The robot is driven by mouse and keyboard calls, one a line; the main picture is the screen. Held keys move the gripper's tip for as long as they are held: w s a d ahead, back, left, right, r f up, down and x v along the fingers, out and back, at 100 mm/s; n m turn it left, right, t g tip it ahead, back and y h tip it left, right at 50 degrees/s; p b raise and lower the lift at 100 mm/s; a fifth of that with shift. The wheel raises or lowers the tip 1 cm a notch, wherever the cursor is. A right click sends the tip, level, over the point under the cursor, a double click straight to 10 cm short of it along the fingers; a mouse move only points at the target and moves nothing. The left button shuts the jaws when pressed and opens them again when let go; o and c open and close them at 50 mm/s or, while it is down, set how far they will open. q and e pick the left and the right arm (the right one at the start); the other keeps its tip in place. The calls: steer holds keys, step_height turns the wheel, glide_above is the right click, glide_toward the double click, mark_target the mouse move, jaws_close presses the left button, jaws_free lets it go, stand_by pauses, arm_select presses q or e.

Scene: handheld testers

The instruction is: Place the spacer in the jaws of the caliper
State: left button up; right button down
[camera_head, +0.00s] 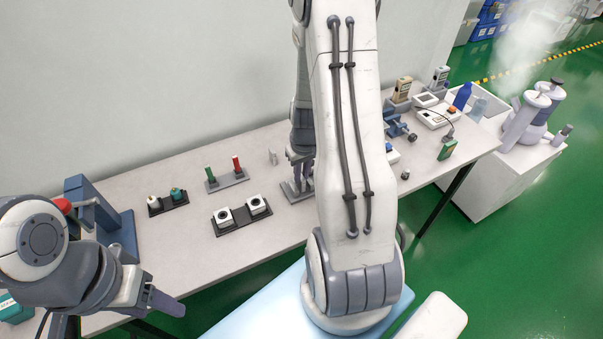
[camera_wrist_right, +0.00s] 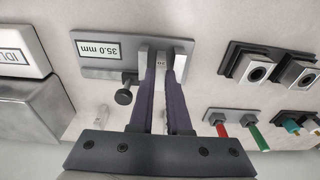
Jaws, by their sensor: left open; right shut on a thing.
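The caliper (camera_wrist_right: 102,72) is a grey plate with a display reading 35.0 mm, upright jaws and a dark knob. In the head view the caliper (camera_head: 292,193) lies near the middle of the table, partly hidden by my right arm. In the head view my right gripper (camera_head: 300,168) points down there. My left gripper (camera_head: 163,302) is at lower left, empty, away from the caliper.
A black holder with two white blocks (camera_head: 240,212), a stand with green and red pins (camera_head: 227,180) and a small dark tray (camera_head: 168,205) stand left of the caliper. A small pale upright piece (camera_head: 272,156) is behind it. Testers (camera_head: 436,116) stand at right.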

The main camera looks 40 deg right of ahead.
steer(key=c, duration=0.9)
jaws_free()
steer(key=shift+f, duration=0.1)
steer(key=shift+r+p, duration=0.3)
steer(key=shift+r, duration=0.25)
steer(key=r, duration=0.3)
steer(key=s+r, duration=0.1)
steer(key=r, duration=0.3)
steer(key=r+p, duration=0.1)
steer(key=r, duration=0.3)
steer(key=shift+s+a+r, duration=0.1)
steer(key=shift+s+a, duration=0.1)
